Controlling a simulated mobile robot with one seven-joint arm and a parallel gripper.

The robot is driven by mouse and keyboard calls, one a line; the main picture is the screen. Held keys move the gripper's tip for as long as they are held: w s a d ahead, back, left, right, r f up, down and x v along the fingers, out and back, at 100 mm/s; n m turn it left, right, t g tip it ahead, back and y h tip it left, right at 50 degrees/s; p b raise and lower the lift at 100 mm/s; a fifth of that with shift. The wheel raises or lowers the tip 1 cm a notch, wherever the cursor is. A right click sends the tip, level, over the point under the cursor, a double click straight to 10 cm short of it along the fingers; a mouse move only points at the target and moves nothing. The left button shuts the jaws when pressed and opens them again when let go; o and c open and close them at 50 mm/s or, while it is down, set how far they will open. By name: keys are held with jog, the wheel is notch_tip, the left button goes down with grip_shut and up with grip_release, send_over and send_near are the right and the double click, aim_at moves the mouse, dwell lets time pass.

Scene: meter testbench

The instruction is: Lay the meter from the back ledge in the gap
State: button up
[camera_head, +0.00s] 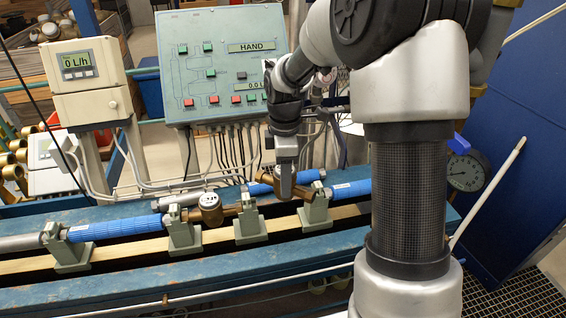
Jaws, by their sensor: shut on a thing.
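My gripper (287,190) points down and is shut on a brass meter (302,191), mostly hidden behind the fingers. Its brass ends show on both sides of them. In this view the held meter appears just above the gap between two grey-green clamps (250,227) (317,207). I cannot tell whether it touches anything below. Another brass meter with a round pale face (210,207) sits in the line to the left, between the left blue pipe (115,228) and the middle clamp.
The right blue pipe (350,190) adjoins the right clamp. Further blue pipe pieces lie behind on the blue bench (340,238). A control panel (223,65) and a flow display (85,66) stand behind. A pressure gauge (467,171) is at the right.

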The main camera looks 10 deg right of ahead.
jog(key=n, duration=0.2)
jog(key=w+n, duration=0.1)
jog(key=n, duration=0.1)
jog(key=w+r+n, duration=0.1)
jog(key=n, duration=0.1)
jog(key=shift+r+p, duration=0.1)
jog(key=shift+p, duration=0.25)
jog(key=shift+w+r+n, duration=0.1)
jog(key=shift+w+n, duration=0.15)
jog(key=shift+n, duration=0.85)
notch_tip(320, 180, down, 6)
jog(key=b, duration=0.4)
jog(key=shift+r, duration=0.1)
jog(key=shift+f, duration=0.45)
jog(key=shift+f+b, duration=0.95)
jog(key=shift+f, duration=0.35)
jog(key=shift+f, duration=0.3)
